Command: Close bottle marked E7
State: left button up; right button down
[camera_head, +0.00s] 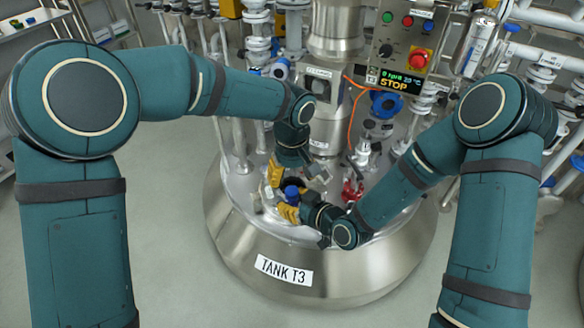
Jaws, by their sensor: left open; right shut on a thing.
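A small bottle with a blue top (291,191) is at the front left of the tank's lid. My arms hide most of it, and no E7 mark can be read. My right gripper (288,204), with yellow fingers, reaches in from the right and is shut on the bottle. My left gripper (275,174) comes down from above, open, just above and left of the blue top. I cannot tell whether the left fingers touch it, or whether the blue top is fully seated.
The steel tank marked TANK T3 (330,268) carries these things. A red valve (352,190) stands right of the grippers, with an orange cable (352,100) behind. A control box reading STOP (403,45) and pipes crowd the back. The floor (170,240) at left is clear.

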aim_at(292, 191)
pick_arm(q)
jog(key=shift+f, duration=2.7)
grip_shut()
jog(key=m, duration=0.3)
